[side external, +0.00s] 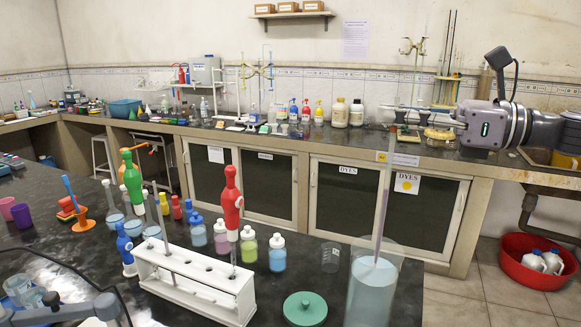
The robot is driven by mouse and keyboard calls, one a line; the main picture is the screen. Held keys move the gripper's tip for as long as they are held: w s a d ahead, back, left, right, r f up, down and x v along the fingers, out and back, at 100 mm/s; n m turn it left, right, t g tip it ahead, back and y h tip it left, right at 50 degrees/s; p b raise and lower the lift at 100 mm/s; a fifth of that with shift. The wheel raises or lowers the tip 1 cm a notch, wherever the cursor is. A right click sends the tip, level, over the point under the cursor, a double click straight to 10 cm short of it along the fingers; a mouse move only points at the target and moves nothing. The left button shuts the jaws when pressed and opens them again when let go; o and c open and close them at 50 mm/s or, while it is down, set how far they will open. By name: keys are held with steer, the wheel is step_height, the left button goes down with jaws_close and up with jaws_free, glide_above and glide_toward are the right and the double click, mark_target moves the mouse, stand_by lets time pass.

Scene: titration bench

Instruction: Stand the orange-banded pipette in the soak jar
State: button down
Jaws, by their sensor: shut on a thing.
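The pipette (382,215) is a thin, pale glass tube, nearly upright with its top leaning slightly right. Its lower part is inside the mouth of the soak jar (371,309), a tall clear cylinder with pale blue liquid at the front right. The lower end reaches about the liquid's surface; I cannot tell how deep it goes. My gripper (397,122) comes in from the right, above and behind the jar, and is shut on the pipette's upper part. The orange band is not clear against the bench behind.
A white rack (193,288) left of the jar holds pipettes with green (131,176) and red (232,202) bulbs. A green lid (305,309) and a small beaker (331,257) are near the jar. Several small bottles stand behind the rack. The back bench is crowded.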

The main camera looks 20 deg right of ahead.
steer(key=shift+f, duration=8.45)
steer(key=c, duration=1.4)
jaws_free()
steer(key=shift+v, duration=6)
